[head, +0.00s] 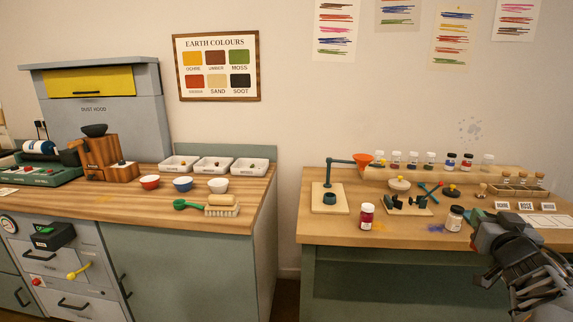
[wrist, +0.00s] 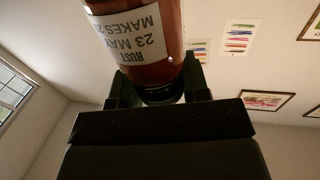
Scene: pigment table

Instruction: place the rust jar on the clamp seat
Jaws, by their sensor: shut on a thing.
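The rust jar, with a dark cap and white label (head: 454,218), is at the tip of my gripper (head: 474,222) over the right of the workbench. In the wrist view the fingers close around the black cap of the jar (wrist: 150,50), whose label reads "RUST" upside down. The jar looks slightly tilted in the head view; I cannot tell whether its base touches the table. The likely clamp seat is a pale board (head: 393,209) with dark green blocks and a teal cross handle, left of the jar. The seat looks empty.
A red jar (head: 366,216) stands near the front edge of the workbench (head: 330,230). A funnel stand (head: 327,183) rises at the left. Several jars line the back ledge. A small lidded bowl (head: 400,184) and a corked vial rack (head: 515,192) stand behind the board and jar.

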